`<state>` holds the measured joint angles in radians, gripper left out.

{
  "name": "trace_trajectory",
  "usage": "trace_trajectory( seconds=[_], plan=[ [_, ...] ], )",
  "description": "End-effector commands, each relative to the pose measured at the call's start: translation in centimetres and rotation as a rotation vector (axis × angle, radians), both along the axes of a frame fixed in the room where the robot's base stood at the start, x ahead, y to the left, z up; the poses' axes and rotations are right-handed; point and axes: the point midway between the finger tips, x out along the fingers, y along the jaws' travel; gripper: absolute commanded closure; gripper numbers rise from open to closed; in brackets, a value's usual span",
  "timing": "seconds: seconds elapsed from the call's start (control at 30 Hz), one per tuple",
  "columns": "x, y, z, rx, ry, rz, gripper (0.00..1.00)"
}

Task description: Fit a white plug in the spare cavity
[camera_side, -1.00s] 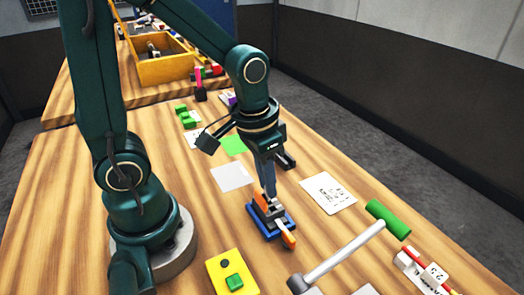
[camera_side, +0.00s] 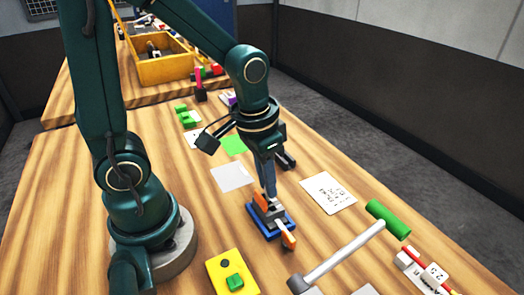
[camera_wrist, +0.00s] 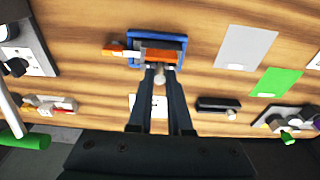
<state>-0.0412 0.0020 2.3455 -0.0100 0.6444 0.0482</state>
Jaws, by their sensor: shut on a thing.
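My gripper (camera_side: 270,198) points down over a blue base (camera_side: 252,213) carrying orange and grey parts. In the wrist view my gripper's fingertips (camera_wrist: 160,72) are close together on a small pale, rounded piece (camera_wrist: 160,77), which looks like a white plug. The blue base (camera_wrist: 172,39) with its orange block (camera_wrist: 160,54) lies just beyond the fingertips. An orange and white part (camera_wrist: 122,53) sticks out from its side. I cannot tell whether the pale piece touches the block, and no cavity shows clearly.
Flat grey (camera_side: 232,178) and green (camera_side: 233,145) sheets lie behind.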

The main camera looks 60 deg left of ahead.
Motion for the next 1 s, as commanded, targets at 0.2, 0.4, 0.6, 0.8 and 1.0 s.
trace_trajectory(
  seconds=[0.2, 0.4, 0.6, 0.8, 1.0],
  plan=[
    [0.0, 0.0, -0.01, 0.0, 0.0, 0.0, 1.0],
    [0.0, 0.0, -0.2, 0.0, 0.001, 0.0, 1.0],
    [0.03, 0.0, -0.43, 0.0, 0.0, 0.0, 1.0],
    [0.02, 0.0, -0.68, 0.0, 0.001, 0.0, 1.0],
    [0.04, 0.0, -0.91, 0.0, 0.001, 0.0, 1.0]
  ],
)
